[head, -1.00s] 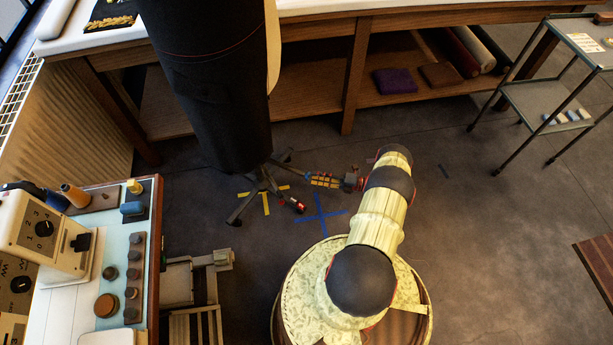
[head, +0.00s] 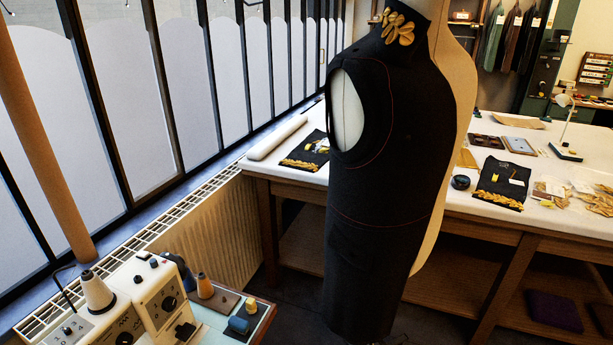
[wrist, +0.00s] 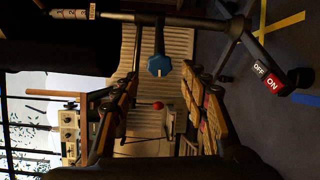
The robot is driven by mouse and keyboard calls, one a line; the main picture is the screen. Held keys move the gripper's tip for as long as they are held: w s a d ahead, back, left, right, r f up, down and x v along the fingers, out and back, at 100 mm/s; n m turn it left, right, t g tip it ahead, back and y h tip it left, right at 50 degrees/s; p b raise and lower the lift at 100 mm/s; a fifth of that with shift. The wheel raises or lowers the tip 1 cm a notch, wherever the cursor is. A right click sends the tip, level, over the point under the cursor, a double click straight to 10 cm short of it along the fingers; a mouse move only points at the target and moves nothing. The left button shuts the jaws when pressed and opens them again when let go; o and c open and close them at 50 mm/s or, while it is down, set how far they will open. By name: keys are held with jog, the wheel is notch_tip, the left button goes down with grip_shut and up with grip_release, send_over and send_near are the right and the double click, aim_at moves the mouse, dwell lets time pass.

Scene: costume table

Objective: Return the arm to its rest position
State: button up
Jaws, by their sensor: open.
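My gripper (wrist: 162,78) shows only in the wrist view. Its two fingers are spread apart with nothing held between them. Beyond the fingertips is a blue faceted knob (wrist: 159,66) on the stand's pole, apart from the fingers as far as I can tell. A stand leg (wrist: 252,50) with an ON/OFF end piece reaches to the right of the fingers. My arm does not show in the head view. There, a dress form (head: 395,180) in black cloth with red seam lines and gold leaf trim at the collar stands upright.
A long work table (head: 490,218) with garment pieces stands behind the dress form. A sewing machine (head: 160,298) sits on a smaller table at the lower left. A ribbed panel (head: 205,235) and tall windows line the left. Blue and yellow tape (wrist: 285,28) marks the floor.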

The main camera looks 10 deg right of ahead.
jog(key=s+a+f+n+g+y, duration=0.2)
jog(key=s+a+n+g, duration=0.45)
jog(key=a+n, duration=0.35)
jog(key=a+r+n+g+h+p, duration=0.2)
jog(key=r+n+g+h, duration=0.25)
jog(key=r+n, duration=1.15)
jog(key=a+r+n+g+h+p, duration=0.1)
jog(key=a+r+n+g+h, duration=0.35)
jog(key=r, duration=2.05)
jog(key=s+a+r+n+t+h+p, duration=0.1)
jog(key=a+r+n, duration=0.4)
jog(key=r, duration=0.6)
jog(key=s+a+r+n+t+h+p, duration=0.1)
jog(key=s+a+r+n+t, duration=0.2)
jog(key=a+r, duration=0.5)
jog(key=s+a+r+n+t+h+p, duration=0.1)
jog(key=a+r+n, duration=0.5)
jog(key=r, duration=0.8)
jog(key=s+n+t+p, duration=0.1)
jog(key=s+t, duration=0.1)
jog(key=shift+s+a+r, duration=0.15)
jog(key=shift+s+a, duration=0.15)
jog(key=shift+s, duration=0.05)
jog(key=shift+c, duration=0.9)
